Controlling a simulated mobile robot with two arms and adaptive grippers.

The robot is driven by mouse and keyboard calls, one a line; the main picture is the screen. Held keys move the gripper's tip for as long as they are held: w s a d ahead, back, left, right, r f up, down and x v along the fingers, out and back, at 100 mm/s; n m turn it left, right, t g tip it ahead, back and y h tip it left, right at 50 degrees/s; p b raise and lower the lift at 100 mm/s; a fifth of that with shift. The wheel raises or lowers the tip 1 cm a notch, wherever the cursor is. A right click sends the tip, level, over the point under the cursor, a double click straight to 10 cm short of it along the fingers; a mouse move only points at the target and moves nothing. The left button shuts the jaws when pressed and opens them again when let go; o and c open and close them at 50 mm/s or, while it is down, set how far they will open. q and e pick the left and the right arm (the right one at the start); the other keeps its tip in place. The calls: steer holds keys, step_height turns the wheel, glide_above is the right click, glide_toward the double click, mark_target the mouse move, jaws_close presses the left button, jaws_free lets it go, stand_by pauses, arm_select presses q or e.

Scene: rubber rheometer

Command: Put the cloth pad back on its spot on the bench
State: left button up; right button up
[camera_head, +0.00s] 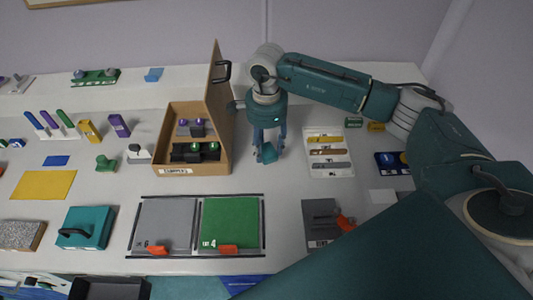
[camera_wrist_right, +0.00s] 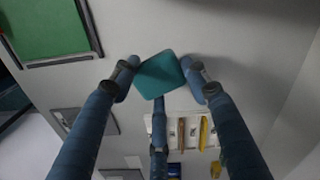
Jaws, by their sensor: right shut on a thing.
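The small teal cloth pad (camera_head: 269,154) is held in my right gripper (camera_head: 267,147), above the bench just right of the wooden box. In the right wrist view, the teal cloth pad (camera_wrist_right: 160,74) sits flat between the fingertips of my right gripper (camera_wrist_right: 160,80), which is shut on its edges. The pad appears apart from the bench surface, but the exact height is hard to tell. No marked spot for the pad can be made out. My left gripper is in neither view.
A wooden box (camera_head: 162,128) with a raised lid (camera_head: 217,90) stands close left of the gripper. A white tray (camera_head: 330,171) with coloured strips lies to the right. Grey (camera_head: 165,222) and green (camera_head: 229,221) plates lie in front. Bare bench shows between box and tray.

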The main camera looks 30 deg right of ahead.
mark_target(267, 158)
steer(key=shift+f, duration=0.65)
step_height(267, 158, down, 4)
steer(key=shift+r+p, duration=0.1)
steer(key=shift+p, duration=0.5)
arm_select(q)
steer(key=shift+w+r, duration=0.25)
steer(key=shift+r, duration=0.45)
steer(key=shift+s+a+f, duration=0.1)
arm_select(e)
steer(key=shift+f, duration=0.25)
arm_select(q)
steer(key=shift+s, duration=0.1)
arm_select(e)
steer(key=o, duration=1.1)
steer(key=shift+r, duration=0.1)
steer(key=shift+r, duration=0.1)
